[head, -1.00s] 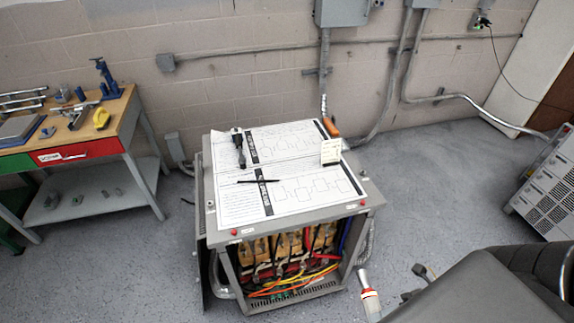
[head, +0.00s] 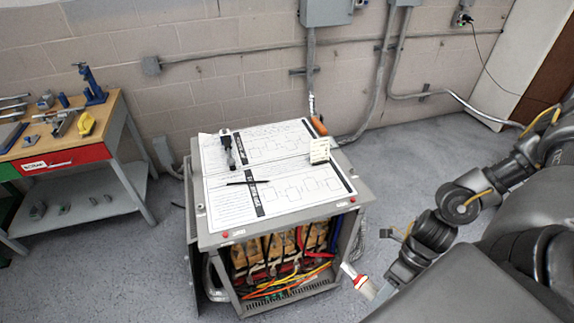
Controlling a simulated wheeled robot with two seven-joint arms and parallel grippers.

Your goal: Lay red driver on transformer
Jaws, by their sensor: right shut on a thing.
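The transformer (head: 206,240) is a grey open-fronted cabinet in the middle of the head view, with wiring and coils showing inside. Large diagram sheets (head: 290,185) cover most of its top. My right gripper (head: 369,289) comes in from the right and is low beside the cabinet's front right corner. It is shut on what looks like the red driver (head: 360,281), a small pale and red piece that points up and left. The driver is apart from the transformer top and lower than it; much of it is hidden or too small to tell. My left gripper is not in view.
On the top lie a black tool (head: 228,150), a black pen (head: 248,183), a small pale card block (head: 320,151) and an orange-handled tool (head: 318,126) at the far edge. A workbench (head: 70,157) stands left.

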